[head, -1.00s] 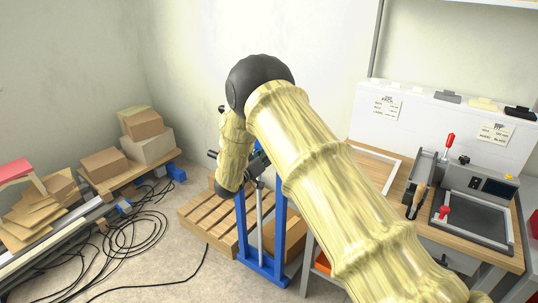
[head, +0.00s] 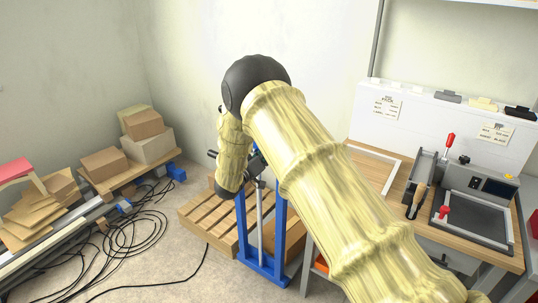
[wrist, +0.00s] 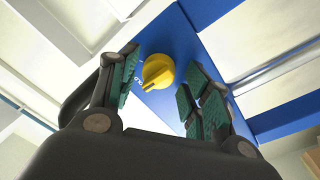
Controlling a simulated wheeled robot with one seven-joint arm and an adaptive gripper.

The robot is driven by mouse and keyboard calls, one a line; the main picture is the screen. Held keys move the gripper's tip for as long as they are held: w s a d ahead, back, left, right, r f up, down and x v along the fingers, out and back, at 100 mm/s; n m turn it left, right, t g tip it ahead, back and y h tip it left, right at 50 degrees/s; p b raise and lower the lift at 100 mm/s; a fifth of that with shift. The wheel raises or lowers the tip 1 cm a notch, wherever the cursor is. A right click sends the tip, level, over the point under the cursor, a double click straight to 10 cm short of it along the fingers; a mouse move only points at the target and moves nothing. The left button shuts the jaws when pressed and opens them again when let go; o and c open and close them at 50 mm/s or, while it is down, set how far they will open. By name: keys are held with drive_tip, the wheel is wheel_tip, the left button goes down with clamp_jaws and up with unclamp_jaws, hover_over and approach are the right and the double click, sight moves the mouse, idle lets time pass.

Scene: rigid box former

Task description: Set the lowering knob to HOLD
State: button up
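The lowering knob is a round yellow knob (wrist: 158,70) with a raised grip bar, on a blue panel (wrist: 183,42) in the wrist view. In the head view the blue frame (head: 281,225) stands behind my arm, and my arm hides the knob and most of the gripper.
A wooden pallet (head: 209,222) lies on the floor beside the blue frame. A workbench (head: 393,207) with a sealing machine (head: 478,183) stands at the right. Black cables (head: 125,240) and cartons (head: 148,147) lie at the left.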

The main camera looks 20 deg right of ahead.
drive_tip(key=shift+s, duration=0.1)
drive_tip(key=v, duration=1.1)
drive_tip(key=shift+s+a, duration=0.25)
drive_tip(key=shift+a, duration=0.1)
drive_tip(key=s+d+f+n+g+y, duration=0.1)
drive_tip(key=s+d+f+y, duration=0.15)
drive_tip(key=s+f, duration=0.5)
drive_tip(key=s+d+f+n+y, duration=0.2)
drive_tip(key=s+f+y, duration=0.25)
drive_tip(key=f, duration=0.65)
drive_tip(key=s+d+f+n+g+y, duration=0.1)
drive_tip(key=s+d+f+y, duration=0.15)
drive_tip(key=s+f, duration=0.55)
drive_tip(key=s+f+g+y, duration=0.2)
drive_tip(key=s+g, duration=0.1)
drive_tip(key=s, duration=0.9)
drive_tip(key=s+a+f+g+y, duration=0.1)
drive_tip(key=s+f+g+y, duration=0.1)
drive_tip(key=s, duration=1)
drive_tip(key=s+f+g+y, duration=0.2)
drive_tip(key=s+f+g, duration=0.1)
drive_tip(key=s, duration=0.9)
drive_tip(key=shift+s+a+f+m+g, duration=0.3)
drive_tip(key=shift+s+a+g, duration=0.1)
drive_tip(key=shift+g, duration=0.1)
